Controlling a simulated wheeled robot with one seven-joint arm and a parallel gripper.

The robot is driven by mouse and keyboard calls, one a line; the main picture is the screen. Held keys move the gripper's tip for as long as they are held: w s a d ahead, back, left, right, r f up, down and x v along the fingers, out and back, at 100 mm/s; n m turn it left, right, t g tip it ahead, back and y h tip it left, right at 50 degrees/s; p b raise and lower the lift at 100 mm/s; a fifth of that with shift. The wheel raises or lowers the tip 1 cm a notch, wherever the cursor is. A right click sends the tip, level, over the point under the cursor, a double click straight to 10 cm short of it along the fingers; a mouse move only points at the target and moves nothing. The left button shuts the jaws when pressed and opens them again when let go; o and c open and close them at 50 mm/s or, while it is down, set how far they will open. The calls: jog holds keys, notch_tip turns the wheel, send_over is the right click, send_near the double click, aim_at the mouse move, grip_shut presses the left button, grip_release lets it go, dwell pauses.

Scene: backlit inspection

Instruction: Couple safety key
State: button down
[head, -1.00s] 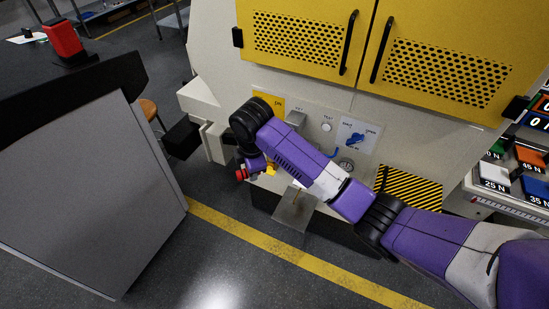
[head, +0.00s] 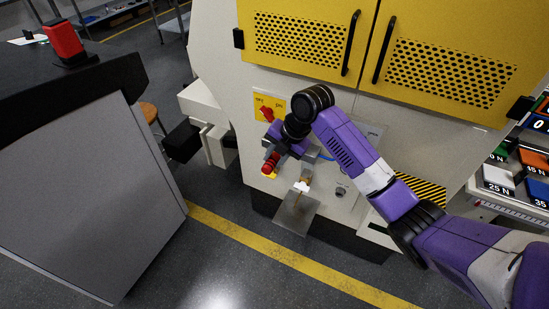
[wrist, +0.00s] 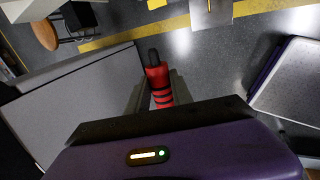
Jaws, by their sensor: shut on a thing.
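The red safety key (wrist: 158,76), banded in black with a dark tip, is clasped between the two fingers of my gripper (wrist: 157,90). It points away from the wrist. In the head view the red key (head: 269,164) hangs at the end of my gripper (head: 277,152), in front of the machine's lower panel. A red switch-like part (head: 265,113) sits on a yellow label plate (head: 273,104) just above. My arm hides much of the panel, and I cannot see a key socket clearly.
Yellow perforated doors (head: 440,75) with black handles are above. A tilted metal plate (head: 297,212) juts out below the panel. A grey cabinet (head: 90,205) stands at left. Labelled coloured bins (head: 500,178) are at right. The floor with its yellow line (head: 275,255) is open.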

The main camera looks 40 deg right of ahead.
jog(key=shift+w+d+b, duration=0.35)
jog(key=shift+d+b, duration=0.05)
jog(key=shift+d, duration=0.55)
jog(key=shift+w+d+b, duration=0.35)
jog(key=shift+d+b, duration=0.05)
jog(key=shift+d, duration=0.5)
jog(key=shift+w+d+b, duration=0.35)
jog(key=shift+d+b, duration=0.05)
jog(key=shift+d, duration=0.55)
jog(key=shift+w+d+b, duration=0.25)
jog(key=shift+d+b, duration=0.1)
jog(key=shift+d, duration=0.3)
jog(key=shift+w+d+b, duration=0.2)
jog(key=shift+d+b, duration=0.15)
jog(key=shift+d, duration=0.25)
jog(key=shift+w+d, duration=0.1)
jog(key=shift+d, duration=0.25)
jog(key=shift+d, duration=0.1)
jog(key=c, duration=1.1)
grip_release()
jog(key=shift+o, duration=0.2)
